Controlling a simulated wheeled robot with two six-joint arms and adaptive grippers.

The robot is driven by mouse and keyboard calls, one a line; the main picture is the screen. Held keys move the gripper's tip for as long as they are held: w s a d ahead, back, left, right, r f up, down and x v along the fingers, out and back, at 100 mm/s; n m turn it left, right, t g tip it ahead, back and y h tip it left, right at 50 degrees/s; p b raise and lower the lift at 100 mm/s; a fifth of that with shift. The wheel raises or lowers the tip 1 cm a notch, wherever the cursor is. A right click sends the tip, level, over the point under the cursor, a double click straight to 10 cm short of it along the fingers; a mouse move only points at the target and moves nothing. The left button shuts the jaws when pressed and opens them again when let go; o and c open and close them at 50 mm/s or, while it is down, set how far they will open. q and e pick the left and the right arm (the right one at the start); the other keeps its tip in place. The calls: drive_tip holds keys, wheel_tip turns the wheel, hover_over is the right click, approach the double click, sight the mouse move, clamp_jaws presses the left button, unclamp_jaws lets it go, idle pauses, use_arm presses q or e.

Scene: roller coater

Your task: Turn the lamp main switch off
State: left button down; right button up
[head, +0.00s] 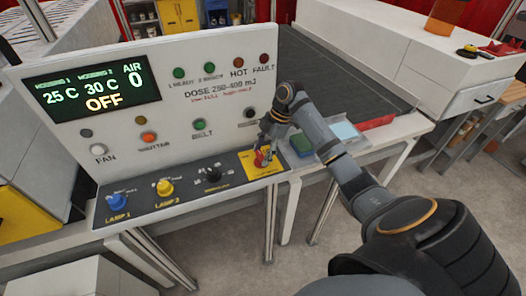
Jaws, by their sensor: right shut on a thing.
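The lamp main switch (260,161) is a red rotary handle on a yellow plate (247,166) at the right end of the sloped dark control panel. My right gripper (264,150) reaches down to it from above and is shut on the red handle. The fingers partly hide the handle, so its exact angle is hard to tell. The display (92,88) on the upright panel reads 25 C, 30 C, AIR 0 and OFF. My left gripper is not in view.
A blue knob (118,201), a yellow knob (165,187) and a black knob (212,174) sit left of the switch. Push buttons and lights line the upright panel (185,105). A green-topped item and a red tray (376,122) lie on the bench to the right.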

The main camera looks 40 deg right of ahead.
drive_tip(key=shift+w+r+n+g+p, duration=0.1)
drive_tip(key=shift+n+g+p, duration=0.1)
drive_tip(key=shift+n, duration=0.3)
drive_tip(key=shift+r+n+g+p, duration=0.1)
drive_tip(key=shift+n+p, duration=0.05)
drive_tip(key=shift+n, duration=0.35)
drive_tip(key=shift+r+n+g+p, duration=0.1)
drive_tip(key=shift+n+g+p, duration=0.3)
drive_tip(key=shift+n+p, duration=0.4)
drive_tip(key=shift+w+n+g+p, duration=0.1)
drive_tip(key=shift+n+g+p, duration=0.3)
drive_tip(key=shift+n+p, duration=0.6)
drive_tip(key=shift+f+n+h+p, duration=0.2)
drive_tip(key=shift+n+h+p, duration=0.1)
drive_tip(key=shift+n+p, duration=0.45)
drive_tip(key=o, duration=1.2)
drive_tip(key=shift+c, duration=0.2)
drive_tip(key=shift+f, duration=0.1)
